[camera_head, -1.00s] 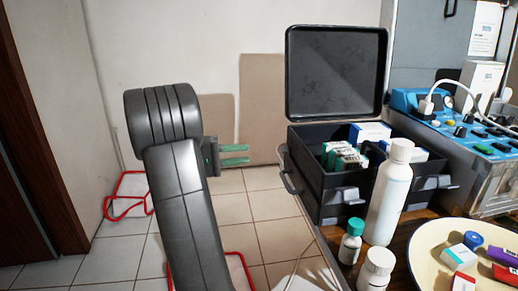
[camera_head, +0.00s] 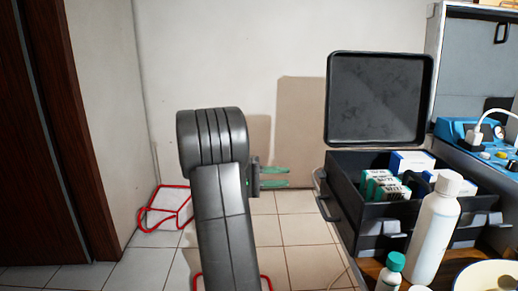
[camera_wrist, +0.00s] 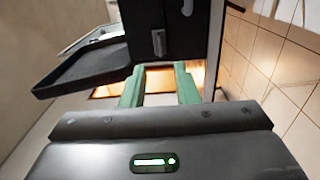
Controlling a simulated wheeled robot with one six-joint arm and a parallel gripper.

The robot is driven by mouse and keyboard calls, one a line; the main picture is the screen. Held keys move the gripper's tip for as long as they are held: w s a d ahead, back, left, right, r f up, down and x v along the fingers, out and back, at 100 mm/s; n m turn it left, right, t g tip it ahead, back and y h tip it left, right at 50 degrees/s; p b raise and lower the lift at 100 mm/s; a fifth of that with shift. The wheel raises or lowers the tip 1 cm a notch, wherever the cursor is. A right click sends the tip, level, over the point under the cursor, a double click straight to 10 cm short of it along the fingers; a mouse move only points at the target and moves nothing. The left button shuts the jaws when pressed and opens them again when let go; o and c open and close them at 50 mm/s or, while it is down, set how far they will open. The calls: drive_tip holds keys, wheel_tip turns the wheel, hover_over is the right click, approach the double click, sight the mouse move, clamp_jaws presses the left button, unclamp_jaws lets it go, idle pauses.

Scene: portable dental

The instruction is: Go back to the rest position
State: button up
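My gripper (camera_head: 274,177) has green fingers and is raised over the floor, to the left of the dark open case in the head view. The fingers are apart with nothing between them; this shows clearly in the wrist view (camera_wrist: 160,92). My dark arm stands in front of the wall and hides part of the floor. The gripper does not appear to touch anything.
The open case (camera_head: 339,197) holds several small boxes on a table at the right. A white bottle (camera_head: 433,235), a teal-capped bottle (camera_head: 391,272) and a plate (camera_head: 484,277) stand in front of it. Red-framed items (camera_head: 166,211) are on the floor at left.

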drive_tip(key=d+b, duration=0.1)
drive_tip(key=d, duration=0.8)
drive_tip(key=shift+w+d+b, duration=0.2)
drive_tip(key=shift+d+b, duration=0.15)
drive_tip(key=shift+b, duration=0.05)
drive_tip(key=shift+a, duration=0.1)
